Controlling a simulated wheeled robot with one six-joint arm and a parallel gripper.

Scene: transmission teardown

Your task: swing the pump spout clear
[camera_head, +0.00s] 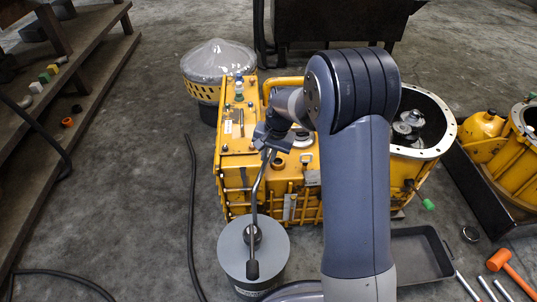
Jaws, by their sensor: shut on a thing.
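The pump is a grey round drum (272,252) standing on the floor in front of the yellow transmission housing (233,158). A thin bent metal spout (255,198) rises from the hub on the drum's lid and reaches over the near part of the housing. A black-ended handle (252,269) points toward the camera from the hub. My gripper (269,143) is shut on the spout near its far end, above the housing. My fingers hide the spout's tip, and I cannot tell whether it touches the housing.
A black tray (447,254) and an orange mallet (509,270) lie at the right. A plastic-covered yellow part (218,60) stands behind the housing. A black hose (193,220) lies left of the drum. Floor farther left is clear up to wooden steps (100,75).

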